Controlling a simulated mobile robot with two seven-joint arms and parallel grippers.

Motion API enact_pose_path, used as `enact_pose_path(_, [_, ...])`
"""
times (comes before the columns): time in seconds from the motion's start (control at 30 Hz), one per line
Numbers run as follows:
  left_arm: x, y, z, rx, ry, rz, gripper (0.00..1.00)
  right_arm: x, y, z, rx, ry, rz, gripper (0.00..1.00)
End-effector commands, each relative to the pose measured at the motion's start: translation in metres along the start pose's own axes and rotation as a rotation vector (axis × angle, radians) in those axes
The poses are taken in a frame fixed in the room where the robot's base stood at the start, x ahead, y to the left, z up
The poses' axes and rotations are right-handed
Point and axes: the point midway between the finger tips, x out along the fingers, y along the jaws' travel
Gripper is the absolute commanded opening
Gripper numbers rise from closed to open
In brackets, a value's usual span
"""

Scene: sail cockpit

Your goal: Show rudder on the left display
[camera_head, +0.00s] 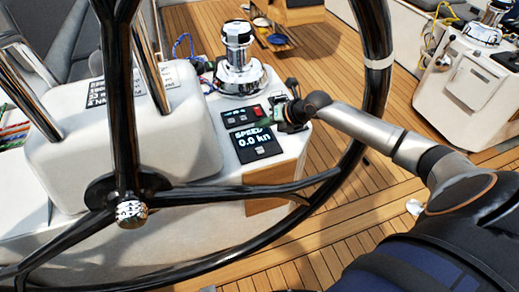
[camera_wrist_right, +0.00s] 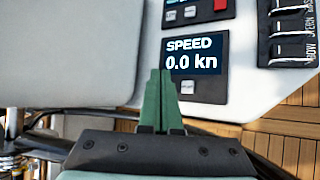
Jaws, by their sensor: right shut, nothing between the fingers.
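The display (camera_head: 256,143) is a dark panel on the white console in the head view, and its screen reads "SPEED 0.0 kn". In the right wrist view the same display (camera_wrist_right: 195,58) shows that reading, with a small light button (camera_wrist_right: 187,87) below the screen. My right gripper (camera_head: 273,121) is beside the display in the head view. In the right wrist view my right gripper (camera_wrist_right: 160,76) is shut and empty, its green fingertips at the display's lower left, left of the button. I cannot tell if they touch the panel. My left gripper is not in view.
A control panel with a red button (camera_head: 257,110) lies just beyond the display. A chrome winch (camera_head: 239,60) stands behind it. The black steering wheel (camera_head: 376,70) arcs between the head camera and the console.

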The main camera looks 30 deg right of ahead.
Motion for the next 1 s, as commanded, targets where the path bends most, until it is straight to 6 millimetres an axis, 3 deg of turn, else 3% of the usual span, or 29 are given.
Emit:
enact_pose_path(0.67, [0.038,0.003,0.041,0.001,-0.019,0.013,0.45,0.056,-0.041,-0.041,0.000,-0.001,0.000,0.00])
enact_pose_path(0.8, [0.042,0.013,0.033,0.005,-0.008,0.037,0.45,0.061,-0.044,-0.044,0.000,-0.001,0.001,0.00])
enact_pose_path(1.0, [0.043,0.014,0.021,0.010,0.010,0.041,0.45,0.060,-0.044,-0.044,0.000,0.000,0.000,0.00])
